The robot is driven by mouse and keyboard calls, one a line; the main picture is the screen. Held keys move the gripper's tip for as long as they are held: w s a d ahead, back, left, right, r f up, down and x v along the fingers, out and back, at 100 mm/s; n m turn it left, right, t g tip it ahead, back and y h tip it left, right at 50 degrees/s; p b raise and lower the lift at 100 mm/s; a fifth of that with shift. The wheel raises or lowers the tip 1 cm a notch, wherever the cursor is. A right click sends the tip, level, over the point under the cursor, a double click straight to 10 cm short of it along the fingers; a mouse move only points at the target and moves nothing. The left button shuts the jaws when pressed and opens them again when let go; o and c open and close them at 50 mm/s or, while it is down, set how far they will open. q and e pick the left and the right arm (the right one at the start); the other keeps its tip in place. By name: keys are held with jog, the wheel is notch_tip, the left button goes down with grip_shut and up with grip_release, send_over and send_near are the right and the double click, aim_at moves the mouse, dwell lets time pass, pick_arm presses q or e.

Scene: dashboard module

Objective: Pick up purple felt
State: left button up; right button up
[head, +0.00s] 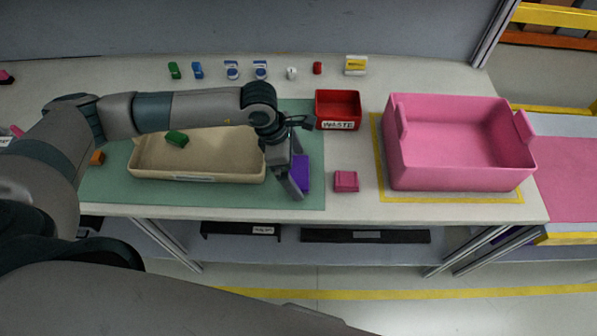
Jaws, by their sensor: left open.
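The purple felt (302,173) is a small purple piece on the green mat (313,120), just right of the beige tray. My left gripper (299,190) points down over it, with its fingers at the left side of the felt, partly covering it. The gripper is open. I cannot tell whether a finger touches the felt. My right gripper is not in view.
The beige tray (222,175) holds a green block (177,138). A red waste bin (338,107), a small pink box (346,181) and a large pink crate (455,178) stand to the right. Several small items line the back. An orange block (97,158) lies left.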

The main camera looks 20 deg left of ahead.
aim_at(303, 171)
pick_arm(q)
jog(key=c, duration=0.9)
jog(key=shift+r, duration=0.15)
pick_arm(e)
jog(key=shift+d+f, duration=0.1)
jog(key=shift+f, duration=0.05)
pick_arm(q)
jog(key=shift+r+b, duration=0.2)
jog(key=shift+b, duration=0.1)
notch_tip(303, 171, up, 3)
jog(key=shift+r+b, duration=0.1)
jog(key=shift+b, duration=0.95)
jog(key=shift+s+d+r+b, duration=0.65)
jog(key=shift+s+r, duration=0.55)
jog(key=shift+s, duration=0.6)
jog(key=shift+s+d+r+b, duration=0.65)
jog(key=shift+s+r, duration=0.5)
jog(key=shift+s, duration=0.7)
jog(key=shift+s+d+r+b, duration=0.65)
jog(key=shift+s+r, duration=0.55)
jog(key=shift+s, duration=0.6)
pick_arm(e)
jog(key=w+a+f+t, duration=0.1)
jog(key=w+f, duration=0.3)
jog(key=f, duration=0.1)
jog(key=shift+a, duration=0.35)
